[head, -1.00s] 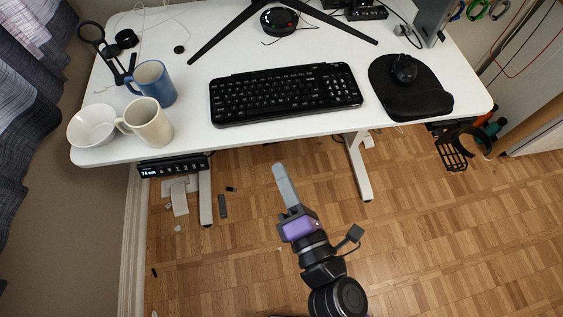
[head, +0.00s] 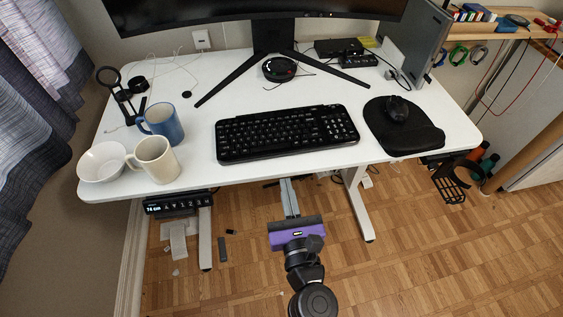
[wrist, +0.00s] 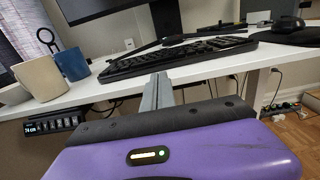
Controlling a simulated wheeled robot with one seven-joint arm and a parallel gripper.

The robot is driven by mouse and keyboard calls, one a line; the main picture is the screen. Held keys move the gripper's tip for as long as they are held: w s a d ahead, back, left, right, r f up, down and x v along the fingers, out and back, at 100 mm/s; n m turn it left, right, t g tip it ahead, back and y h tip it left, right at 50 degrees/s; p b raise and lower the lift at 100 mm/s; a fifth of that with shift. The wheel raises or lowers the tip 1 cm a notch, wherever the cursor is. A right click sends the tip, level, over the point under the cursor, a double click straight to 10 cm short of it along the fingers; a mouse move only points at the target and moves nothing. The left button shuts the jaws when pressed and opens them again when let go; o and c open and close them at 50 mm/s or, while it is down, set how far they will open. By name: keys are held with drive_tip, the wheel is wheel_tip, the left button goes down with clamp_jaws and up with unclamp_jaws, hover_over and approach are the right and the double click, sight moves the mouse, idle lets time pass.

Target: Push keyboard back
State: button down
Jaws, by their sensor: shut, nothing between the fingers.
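The black keyboard (head: 286,133) lies on the white standing desk (head: 255,97), close to its front edge and roughly parallel to it. It also shows in the wrist view (wrist: 180,58), ahead of my gripper and slightly higher. My gripper (head: 286,184) is shut and empty, pointing toward the desk at the keyboard's middle. In the wrist view its closed grey fingers (wrist: 158,88) reach up to about the desk's front edge, below the keyboard. I see no contact with the keyboard.
Behind the keyboard are the monitor stand's splayed legs (head: 224,83) and a round black device (head: 279,69). A mouse pad (head: 404,131) with a mouse (head: 396,108) lies at right. A cream mug (head: 156,160), blue mug (head: 164,122) and white bowl (head: 102,162) stand at left.

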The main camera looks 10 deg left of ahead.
sight(279, 154)
drive_tip(key=x, duration=0.7)
drive_tip(key=shift+w, duration=0.15)
drive_tip(key=shift+a, duration=0.1)
drive_tip(key=shift+x, duration=1.85)
drive_tip(key=shift+f, duration=0.1)
